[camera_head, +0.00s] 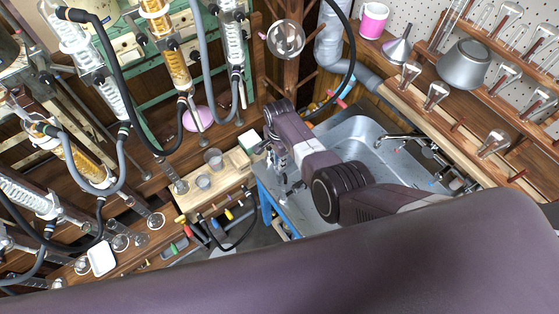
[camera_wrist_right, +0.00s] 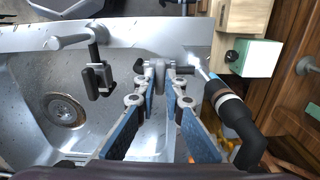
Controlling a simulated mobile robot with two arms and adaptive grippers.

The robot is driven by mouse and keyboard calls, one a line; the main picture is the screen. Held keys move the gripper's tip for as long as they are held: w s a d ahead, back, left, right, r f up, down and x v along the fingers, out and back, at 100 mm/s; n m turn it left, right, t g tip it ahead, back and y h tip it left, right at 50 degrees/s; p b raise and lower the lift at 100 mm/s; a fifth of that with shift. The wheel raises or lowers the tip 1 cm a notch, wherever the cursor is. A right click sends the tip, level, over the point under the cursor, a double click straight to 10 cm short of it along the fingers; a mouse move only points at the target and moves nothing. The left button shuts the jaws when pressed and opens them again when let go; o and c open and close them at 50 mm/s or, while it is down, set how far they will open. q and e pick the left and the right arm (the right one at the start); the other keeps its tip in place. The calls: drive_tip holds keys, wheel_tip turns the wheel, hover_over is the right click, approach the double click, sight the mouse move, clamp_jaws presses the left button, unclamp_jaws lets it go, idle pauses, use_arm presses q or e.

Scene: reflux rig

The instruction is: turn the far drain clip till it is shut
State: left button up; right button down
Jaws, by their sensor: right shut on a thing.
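My right gripper (camera_wrist_right: 160,78) points down at the sink's left edge, with its blue-padded fingers closed around a small grey fitting (camera_wrist_right: 159,70) with dark knobs at its sides. I take this to be the far drain clip; the fingertips hide part of it, and how far it is turned cannot be told. In the head view the same gripper (camera_head: 279,158) is small and partly hidden by its wrist. A second dark clip (camera_wrist_right: 98,78) hangs on a grey pipe to the left in the wrist view, apart from the fingers. My left gripper does not show.
The steel sink (camera_head: 362,138) lies under my right arm, with its round drain (camera_wrist_right: 64,110). A black hose (camera_wrist_right: 240,120) runs close to the right of the fingers. A wooden bench (camera_head: 218,190) with cups (camera_head: 213,158) and a pale green block (camera_head: 249,140) stands left of the gripper.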

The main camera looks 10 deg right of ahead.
drive_tip(key=shift+w+r, duration=0.1)
drive_tip(key=c, duration=2)
unclamp_jaws()
drive_tip(key=shift+r, duration=3.7)
